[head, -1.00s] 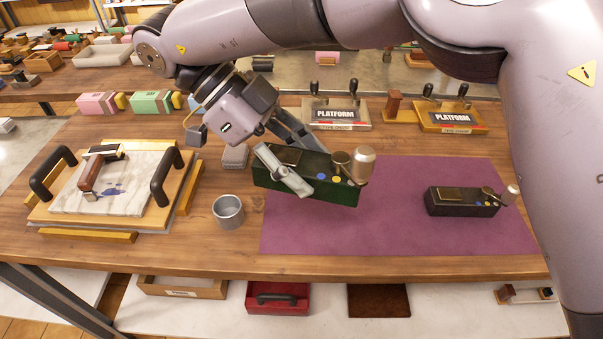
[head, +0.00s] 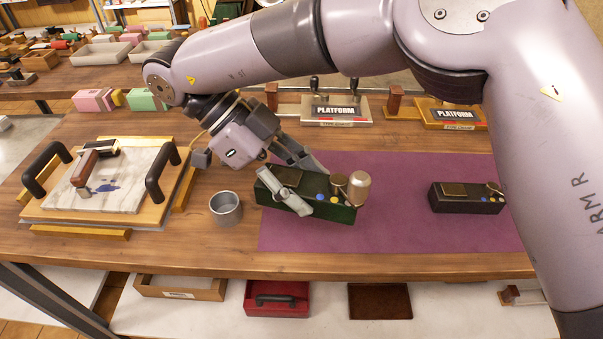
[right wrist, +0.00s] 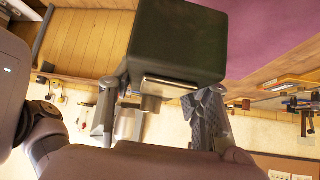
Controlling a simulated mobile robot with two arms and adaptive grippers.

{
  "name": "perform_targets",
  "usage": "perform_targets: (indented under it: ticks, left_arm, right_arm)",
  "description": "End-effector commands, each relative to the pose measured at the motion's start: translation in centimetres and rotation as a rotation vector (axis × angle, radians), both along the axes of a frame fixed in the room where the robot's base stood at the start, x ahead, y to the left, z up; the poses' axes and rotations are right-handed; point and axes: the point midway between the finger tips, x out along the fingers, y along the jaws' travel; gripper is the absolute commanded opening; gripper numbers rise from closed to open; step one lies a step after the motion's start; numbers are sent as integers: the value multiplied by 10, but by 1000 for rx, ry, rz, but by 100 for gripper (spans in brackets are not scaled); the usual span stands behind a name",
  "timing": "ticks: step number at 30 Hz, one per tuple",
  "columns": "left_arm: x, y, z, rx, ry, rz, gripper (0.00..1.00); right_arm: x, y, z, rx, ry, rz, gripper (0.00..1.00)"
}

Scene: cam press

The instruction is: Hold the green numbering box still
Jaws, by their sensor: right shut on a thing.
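The green numbering box (head: 330,210) is a dark green block with a brass plate, blue and yellow dots and a rounded tan knob on top. It is over the left part of the purple mat (head: 400,225); I cannot tell for sure whether it touches the mat. My right gripper (head: 297,184) is shut on its left end, one finger along the near side and the other behind. In the right wrist view the dark green box (right wrist: 178,40) fills the top middle, beyond the fingers (right wrist: 155,103). My left gripper is not in view.
A smaller black box (head: 465,205) sits on the mat's right. A grey metal cup (head: 226,208) stands left of the mat. A board with black handles (head: 165,172) lies at left. Two platform stands (head: 338,110) (head: 452,114) are at the back. The mat's middle is clear.

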Motion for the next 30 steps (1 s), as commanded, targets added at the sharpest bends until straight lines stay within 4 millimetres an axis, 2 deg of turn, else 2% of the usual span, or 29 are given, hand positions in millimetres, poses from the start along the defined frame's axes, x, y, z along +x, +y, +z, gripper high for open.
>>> perform_targets:
  ticks: [22,30]
  left_arm:
    - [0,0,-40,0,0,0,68]
    - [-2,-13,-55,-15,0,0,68]
  right_arm:
    - [0,-1,-75,-2,0,0,0]
    - [0,-1,-102,-1,0,0,0]
